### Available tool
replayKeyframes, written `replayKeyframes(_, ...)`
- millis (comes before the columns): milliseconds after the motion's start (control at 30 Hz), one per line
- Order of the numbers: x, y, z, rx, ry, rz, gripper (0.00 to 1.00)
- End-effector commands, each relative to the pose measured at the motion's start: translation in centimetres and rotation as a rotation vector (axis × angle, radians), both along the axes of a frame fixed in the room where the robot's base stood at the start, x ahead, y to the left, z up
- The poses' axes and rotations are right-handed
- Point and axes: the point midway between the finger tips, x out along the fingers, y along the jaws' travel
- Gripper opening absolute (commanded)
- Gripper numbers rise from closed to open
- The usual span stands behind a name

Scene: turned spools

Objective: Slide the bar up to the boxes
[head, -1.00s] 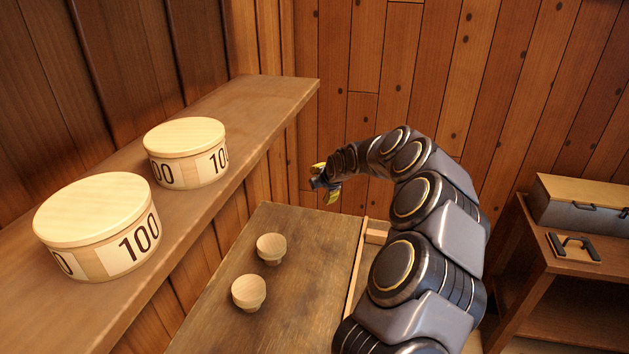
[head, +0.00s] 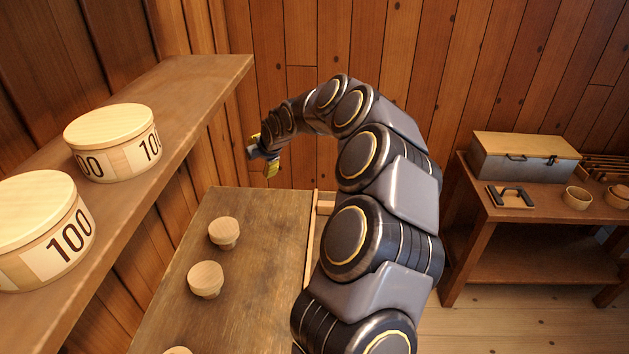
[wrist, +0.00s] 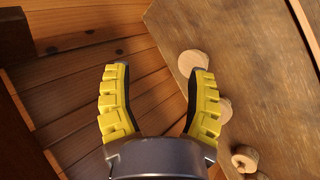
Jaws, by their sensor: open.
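Two round pale wooden boxes marked "100" stand on the shelf at the left in the head view, a nearer one (head: 38,230) and a farther one (head: 112,142). A pale wooden piece (head: 325,203) shows at the far right edge of the worktable, partly hidden by my arm; I cannot tell whether it is the bar. My gripper (head: 263,155) is open and empty, in the air beyond the table's far end and apart from the boxes. In the wrist view its yellow fingers (wrist: 160,68) are spread, with nothing between them.
Several turned wooden spools (head: 223,232) stand on the worktable (head: 265,265); they also show in the wrist view (wrist: 192,62). The shelf (head: 195,92) runs above the table's left side. A side table at right holds a grey chest (head: 525,160), a handled board (head: 511,196) and bowls (head: 577,198).

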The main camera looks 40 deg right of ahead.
Motion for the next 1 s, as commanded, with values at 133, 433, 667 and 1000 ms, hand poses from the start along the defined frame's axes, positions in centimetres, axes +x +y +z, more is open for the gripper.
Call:
replayKeyframes(133, 1.3, -6.2, -2.7, -0.165, -0.064, 0.001, 0.55)
replayKeyframes(433, 0.4, -20.2, -9.5, -0.722, -0.193, 0.139, 0.55)
replayKeyframes(667, -4.1, -24.7, -15.5, -1.120, -0.254, 0.351, 0.55)
replayKeyframes(1000, -11.0, -23.1, -22.1, -1.442, -0.379, 0.612, 0.55)
